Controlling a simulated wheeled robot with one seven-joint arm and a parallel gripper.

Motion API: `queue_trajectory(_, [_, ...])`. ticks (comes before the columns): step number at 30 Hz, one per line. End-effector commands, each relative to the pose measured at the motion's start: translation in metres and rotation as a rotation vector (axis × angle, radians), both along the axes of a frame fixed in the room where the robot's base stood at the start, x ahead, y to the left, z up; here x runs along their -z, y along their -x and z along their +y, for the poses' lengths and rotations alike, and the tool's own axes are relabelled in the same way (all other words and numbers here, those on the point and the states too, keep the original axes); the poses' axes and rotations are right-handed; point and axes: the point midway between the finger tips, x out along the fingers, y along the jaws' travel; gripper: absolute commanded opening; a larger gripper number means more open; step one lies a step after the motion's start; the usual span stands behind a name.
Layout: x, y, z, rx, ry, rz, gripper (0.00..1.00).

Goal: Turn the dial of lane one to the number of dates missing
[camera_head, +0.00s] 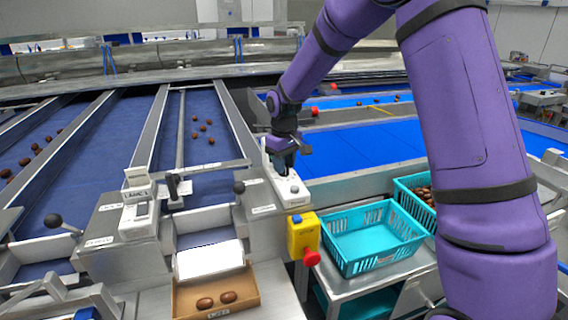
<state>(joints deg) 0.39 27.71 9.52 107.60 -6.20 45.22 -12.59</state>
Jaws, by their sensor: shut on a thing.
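My gripper (284,160) reaches down onto a white control box (289,187) on the metal frame, right of lane one. It is shut on what appears to be the dial on that box; the fingers hide most of the dial, and its setting cannot be read. A brown tray (182,304) at the front of the lane holds two dates (204,303) (228,297) side by side. A white unit labelled Lane 1 (137,213) stands left of the lane mouth. Several dates (202,128) lie farther up the blue lane belt (205,160).
A yellow box (303,234) with a red button (312,259) is on the frame front. An empty-looking turquoise crate (370,262) and another crate (402,190) with dates stand right of it. Black-knobbed levers (54,221) rise at the left. A blue belt (375,143) runs behind.

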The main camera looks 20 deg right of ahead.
Motion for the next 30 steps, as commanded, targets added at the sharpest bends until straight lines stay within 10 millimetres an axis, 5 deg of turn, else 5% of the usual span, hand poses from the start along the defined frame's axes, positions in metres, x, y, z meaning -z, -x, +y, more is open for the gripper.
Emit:
queue_trajectory(8, [-0.001, -0.001, 0.000, 0.000, 0.000, -0.002, 0.08])
queue_trajectory(9, [-0.001, -0.001, 0.000, 0.000, 0.000, -0.002, 0.36])
queue_trajectory(12, [-0.001, -0.001, 0.000, 0.000, 0.000, -0.002, 0.57])
queue_trajectory(23, [-0.005, 0.000, 0.000, 0.000, 0.000, -0.001, 0.57])
queue_trajectory(30, [-0.040, -0.001, 0.000, 0.000, 0.000, -0.004, 0.57])
